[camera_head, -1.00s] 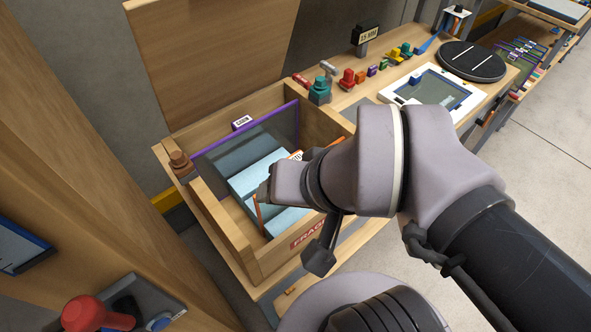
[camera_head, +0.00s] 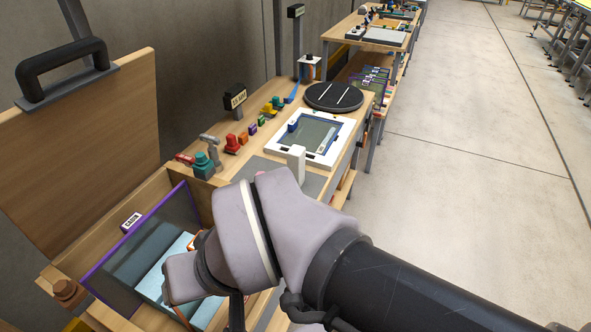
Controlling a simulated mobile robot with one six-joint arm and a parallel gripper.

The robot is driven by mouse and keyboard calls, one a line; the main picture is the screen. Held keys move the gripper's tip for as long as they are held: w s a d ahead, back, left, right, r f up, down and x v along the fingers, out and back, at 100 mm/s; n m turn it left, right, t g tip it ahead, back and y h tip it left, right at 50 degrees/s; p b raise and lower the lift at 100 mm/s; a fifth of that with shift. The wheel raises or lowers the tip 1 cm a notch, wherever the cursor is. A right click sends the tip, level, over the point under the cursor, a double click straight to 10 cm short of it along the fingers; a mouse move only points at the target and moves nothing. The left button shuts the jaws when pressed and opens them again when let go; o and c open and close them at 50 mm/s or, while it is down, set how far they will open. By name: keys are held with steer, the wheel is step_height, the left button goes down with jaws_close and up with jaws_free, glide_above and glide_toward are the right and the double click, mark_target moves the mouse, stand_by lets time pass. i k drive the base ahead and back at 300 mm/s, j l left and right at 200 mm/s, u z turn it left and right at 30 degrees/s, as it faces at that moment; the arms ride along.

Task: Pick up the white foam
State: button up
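A small white upright block (camera_head: 297,163), possibly the white foam, stands on the bench just beyond my wrist, by the near edge of a white-framed panel. My arm crosses the lower middle of the view. My gripper (camera_head: 182,290) points down into the open wooden crate (camera_head: 172,190) at the lower left, over pale blue foam slabs (camera_head: 152,283). My wrist hides most of the fingers, so I cannot tell whether they are open or hold anything. A thin orange edge shows beside the gripper.
The white-framed panel (camera_head: 345,125) and a black round turntable (camera_head: 334,96) lie farther along the bench. A purple-edged dark pane (camera_head: 140,250) leans in the crate; its lid (camera_head: 85,140) stands open. Small coloured clamps line the bench back.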

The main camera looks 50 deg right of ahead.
mark_target(297, 156)
steer(key=l+u, duration=0.1)
steer(key=l, duration=0.4)
steer(key=k+l+u, duration=0.1)
steer(key=l, duration=0.4)
steer(key=l+u, duration=0.1)
steer(key=l, duration=0.35)
steer(key=k+l+u, duration=0.1)
steer(key=l, duration=0.4)
steer(key=i+l+u, duration=0.15)
steer(key=i+l, duration=0.25)
